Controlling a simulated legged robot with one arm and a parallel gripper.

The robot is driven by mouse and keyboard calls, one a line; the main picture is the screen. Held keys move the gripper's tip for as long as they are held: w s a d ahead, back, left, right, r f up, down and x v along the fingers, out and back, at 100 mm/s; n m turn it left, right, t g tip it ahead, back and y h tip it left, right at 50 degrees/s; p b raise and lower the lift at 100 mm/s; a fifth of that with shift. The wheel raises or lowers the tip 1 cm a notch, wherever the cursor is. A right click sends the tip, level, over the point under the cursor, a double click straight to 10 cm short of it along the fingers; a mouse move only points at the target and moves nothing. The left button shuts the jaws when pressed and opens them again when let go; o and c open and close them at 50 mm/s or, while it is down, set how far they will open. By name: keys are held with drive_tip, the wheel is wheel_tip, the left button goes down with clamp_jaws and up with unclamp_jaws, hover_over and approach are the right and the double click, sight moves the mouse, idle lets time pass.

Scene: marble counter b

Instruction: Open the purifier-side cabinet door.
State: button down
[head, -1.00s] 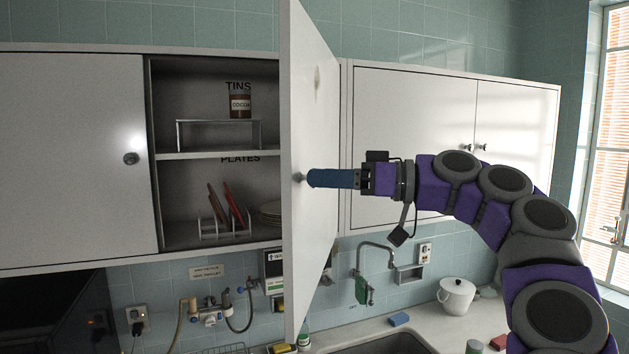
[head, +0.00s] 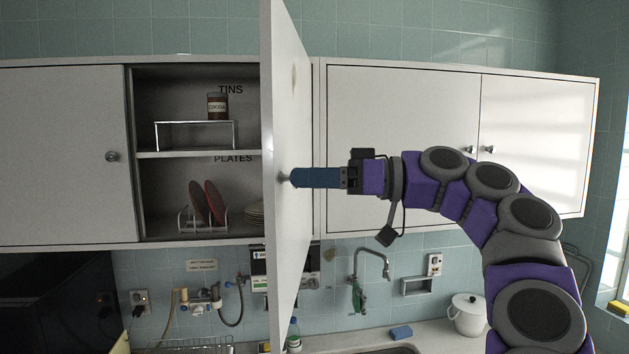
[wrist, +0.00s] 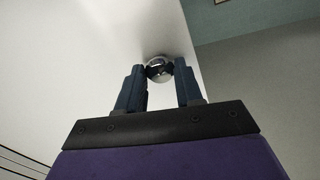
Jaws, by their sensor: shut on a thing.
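The cabinet door (head: 284,240) stands swung well out from the wall cabinet, seen nearly edge-on in the head view. The shelves behind it are exposed. Its round metal knob (head: 282,177) is at the tips of my gripper (head: 292,177). In the wrist view the blue fingers of my gripper (wrist: 159,75) are on either side of the shiny knob (wrist: 158,66), shut on it. The door's white face (wrist: 80,65) fills the left of that view. Which side the purifier is on is hard to tell.
Inside are a cocoa tin (head: 217,106) on a riser, red plates (head: 208,202) in a rack and stacked plates partly hidden. Closed doors (head: 400,110) flank the right. Below are a tap (head: 370,255), a white pot (head: 468,314) and wall fittings (head: 205,296).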

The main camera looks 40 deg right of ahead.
drive_tip(key=shift+d+r, duration=0.1)
drive_tip(key=shift+r, duration=0.05)
idle(0.3)
drive_tip(key=c, duration=1.1)
unclamp_jaws()
drive_tip(key=shift+w, duration=0.1)
drive_tip(key=o, duration=0.3)
drive_tip(key=shift+o, duration=0.3)
drive_tip(key=shift+d, duration=0.25)
drive_tip(key=shift+a, duration=0.1)
